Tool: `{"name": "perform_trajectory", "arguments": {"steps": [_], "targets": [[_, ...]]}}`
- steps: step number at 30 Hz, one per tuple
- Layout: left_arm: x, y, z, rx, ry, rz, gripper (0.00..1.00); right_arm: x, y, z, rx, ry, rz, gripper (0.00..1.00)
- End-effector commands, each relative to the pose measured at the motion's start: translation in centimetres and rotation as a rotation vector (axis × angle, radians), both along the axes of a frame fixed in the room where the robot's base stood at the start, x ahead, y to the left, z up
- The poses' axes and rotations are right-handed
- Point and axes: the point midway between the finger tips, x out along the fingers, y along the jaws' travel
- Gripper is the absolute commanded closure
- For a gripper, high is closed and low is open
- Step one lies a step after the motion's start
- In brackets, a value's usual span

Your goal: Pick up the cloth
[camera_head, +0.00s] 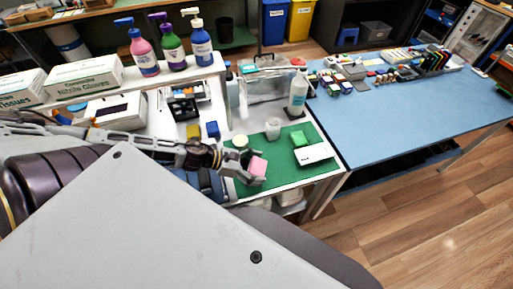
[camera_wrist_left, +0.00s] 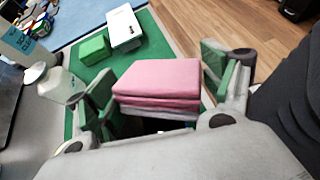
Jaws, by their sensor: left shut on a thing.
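The cloth is a pink folded stack (camera_head: 258,166) over the green mat (camera_head: 281,178), near its front left part. My left gripper (camera_head: 251,180) is shut on it. In the left wrist view the folded cloth (camera_wrist_left: 158,80) sits between the green-padded fingers of my left gripper (camera_wrist_left: 157,90), with paler layers beneath the pink ones. I cannot tell whether its underside touches the mat. My right gripper is not in view.
A green block (camera_head: 299,138) and a white box (camera_head: 315,153) lie on the mat, right of the cloth. A clear cup (camera_head: 273,128) and a white bottle (camera_head: 297,94) stand behind. Blue (camera_head: 212,129) and yellow (camera_head: 193,131) pieces lie left. The blue table's front (camera_head: 400,130) is clear.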

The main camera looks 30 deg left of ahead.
Motion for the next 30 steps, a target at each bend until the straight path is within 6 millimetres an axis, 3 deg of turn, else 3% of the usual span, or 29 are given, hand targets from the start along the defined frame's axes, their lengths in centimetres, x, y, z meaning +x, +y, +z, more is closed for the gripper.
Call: {"name": "perform_trajectory", "arguments": {"steps": [30], "targets": [[-0.1, -0.1, 0.0, 0.0, -0.001, 0.01, 0.37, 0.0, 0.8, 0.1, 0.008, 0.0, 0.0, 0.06]]}}
